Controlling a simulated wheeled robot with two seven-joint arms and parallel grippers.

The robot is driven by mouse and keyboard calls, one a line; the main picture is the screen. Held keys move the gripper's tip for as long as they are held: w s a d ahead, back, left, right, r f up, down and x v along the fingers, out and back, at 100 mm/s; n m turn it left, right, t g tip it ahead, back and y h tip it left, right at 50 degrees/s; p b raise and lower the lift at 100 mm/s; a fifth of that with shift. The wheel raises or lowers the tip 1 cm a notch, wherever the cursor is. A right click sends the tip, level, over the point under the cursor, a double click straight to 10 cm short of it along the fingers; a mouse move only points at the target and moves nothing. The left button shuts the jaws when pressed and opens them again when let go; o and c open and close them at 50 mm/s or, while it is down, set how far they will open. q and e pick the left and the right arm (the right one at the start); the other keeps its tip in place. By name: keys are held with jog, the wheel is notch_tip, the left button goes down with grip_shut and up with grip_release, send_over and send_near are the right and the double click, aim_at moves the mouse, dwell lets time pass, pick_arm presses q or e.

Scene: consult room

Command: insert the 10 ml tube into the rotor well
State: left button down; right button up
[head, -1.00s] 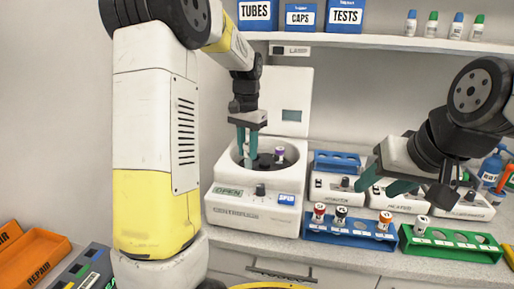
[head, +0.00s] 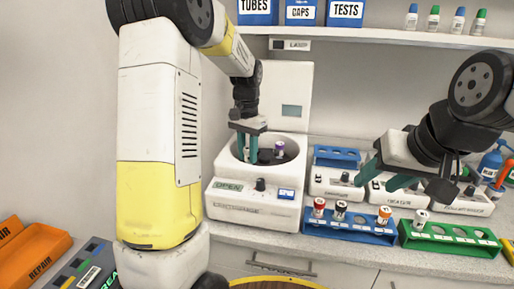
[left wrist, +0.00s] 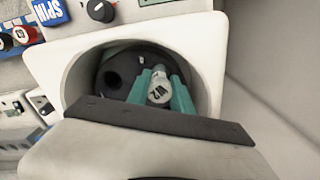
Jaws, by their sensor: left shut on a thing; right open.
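The centrifuge (head: 237,207) stands open on the bench with its lid raised. My left gripper (head: 247,158) points down into its bowl. In the left wrist view my left gripper (left wrist: 160,95) is shut on the 10 ml tube (left wrist: 159,88), which has a pale cap with dark lettering. The tube is over or in the dark rotor (left wrist: 120,68); how deep it sits is hidden. One empty well (left wrist: 113,79) shows beside it. A purple-capped tube (head: 279,148) stands in the rotor in the head view. My right gripper (head: 385,177) is open and empty above the racks.
A shelf (head: 375,36) runs above. Orange bins (head: 32,252) are at lower left.

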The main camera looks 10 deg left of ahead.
pick_arm(q)
jog(key=shift+f, duration=0.65)
jog(key=c, duration=1)
grip_release()
jog(key=shift+c, duration=0.2)
notch_tip(320, 180, up, 7)
jog(key=shift+f, duration=0.1)
jog(key=shift+r, duration=0.5)
